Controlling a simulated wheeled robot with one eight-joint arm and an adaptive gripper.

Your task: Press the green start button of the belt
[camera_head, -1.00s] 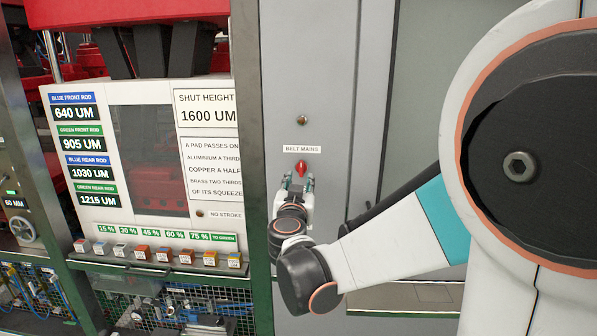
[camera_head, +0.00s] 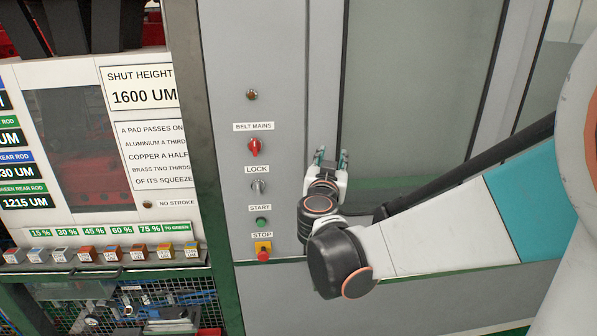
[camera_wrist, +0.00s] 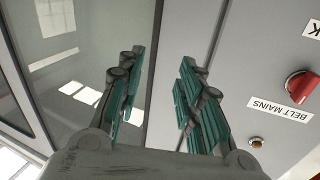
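The green start button (camera_head: 262,222) sits on the grey cabinet panel under a START label (camera_head: 260,208) in the head view. A red BELT MAINS knob (camera_head: 254,147) is above it, with a LOCK switch (camera_head: 258,186) between. A red stop button on a yellow base (camera_head: 263,251) is below. My gripper (camera_head: 331,158) is to the right of these controls, higher than the start button and apart from it. In the wrist view its two teal-padded fingers (camera_wrist: 158,95) are spread with nothing between them. The start button is outside the wrist view; the red knob (camera_wrist: 302,86) shows at right.
A small brass-coloured stud (camera_head: 251,95) is above the mains label. A press panel with a row of coloured blocks (camera_head: 110,253) stands to the left. A glazed door (camera_head: 420,90) is behind my gripper. The panel face around the start button is clear.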

